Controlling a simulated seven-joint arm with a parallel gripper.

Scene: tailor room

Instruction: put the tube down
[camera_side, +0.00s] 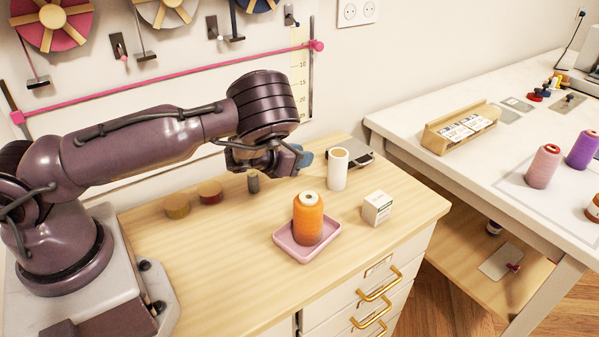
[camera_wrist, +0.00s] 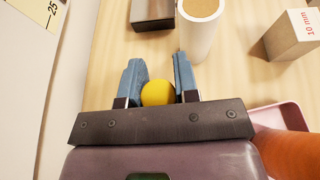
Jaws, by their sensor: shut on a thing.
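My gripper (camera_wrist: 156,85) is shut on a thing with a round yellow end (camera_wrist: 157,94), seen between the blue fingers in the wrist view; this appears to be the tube. Only that end shows, so I cannot see its length or lower end. In the side view my gripper (camera_side: 303,158) is over the back of the wooden table and the held thing is hidden. I cannot tell whether it touches the tabletop. A white cylinder (camera_side: 338,170) stands upright just beyond the fingers; its tan top shows in the wrist view (camera_wrist: 202,8).
An orange thread spool (camera_side: 308,219) stands in a pink tray (camera_side: 287,244). A small white box (camera_side: 377,207) is right of it. The front left tabletop is clear.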

